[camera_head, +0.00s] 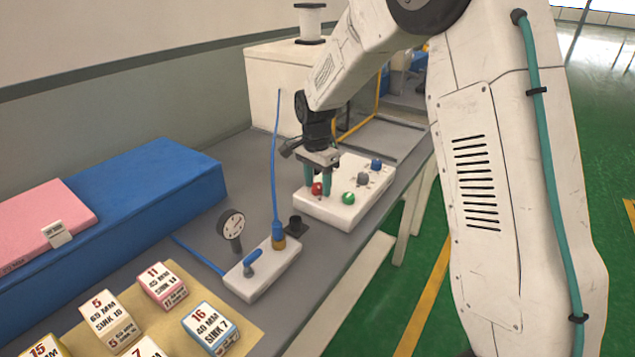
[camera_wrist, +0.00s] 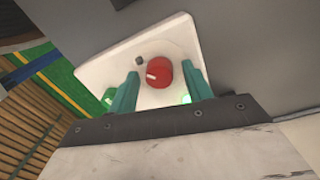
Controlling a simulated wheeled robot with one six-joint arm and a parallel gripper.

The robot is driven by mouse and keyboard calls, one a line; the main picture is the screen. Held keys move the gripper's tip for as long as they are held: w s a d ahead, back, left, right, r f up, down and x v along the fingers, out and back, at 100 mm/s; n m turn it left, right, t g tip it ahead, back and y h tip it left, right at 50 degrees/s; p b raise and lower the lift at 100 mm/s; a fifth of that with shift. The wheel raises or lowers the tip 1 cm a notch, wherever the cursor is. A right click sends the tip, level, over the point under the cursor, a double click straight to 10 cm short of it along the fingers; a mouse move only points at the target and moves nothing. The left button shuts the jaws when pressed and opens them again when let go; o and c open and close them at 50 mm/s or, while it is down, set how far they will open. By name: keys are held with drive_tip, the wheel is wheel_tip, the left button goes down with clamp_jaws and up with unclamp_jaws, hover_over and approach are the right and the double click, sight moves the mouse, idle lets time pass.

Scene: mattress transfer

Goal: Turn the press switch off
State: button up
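A white control box (camera_head: 337,211) stands on the grey bench with a red knob (camera_head: 317,188), a green knob (camera_head: 348,198), a grey knob (camera_head: 363,179) and a blue knob (camera_head: 376,165) on top. I cannot tell which is the press switch. My gripper (camera_head: 319,186) points down over the red knob end of the box. In the wrist view, my gripper's teal fingers (camera_wrist: 160,88) are apart, with the red knob (camera_wrist: 159,72) showing between them and a white mark on it. I cannot tell whether the fingers touch it. A green glow shows beside the right finger.
A white block with a blue lever (camera_head: 258,278) and a round gauge (camera_head: 231,224) stand nearer on the bench. A blue hose (camera_head: 275,150) rises close left of my gripper. A blue mattress block (camera_head: 150,200) and labelled small blocks (camera_head: 163,284) lie left.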

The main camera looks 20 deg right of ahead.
drive_tip(key=c, duration=0.8)
drive_tip(key=shift+n, duration=0.4)
drive_tip(key=n, duration=0.3)
drive_tip(key=shift+n, duration=0.4)
drive_tip(key=n, duration=0.4)
drive_tip(key=shift+a+n, duration=0.1)
drive_tip(key=shift+n, duration=0.2)
drive_tip(key=n, duration=0.4)
drive_tip(key=shift+n+t, duration=0.3)
drive_tip(key=shift+n, duration=2.2)
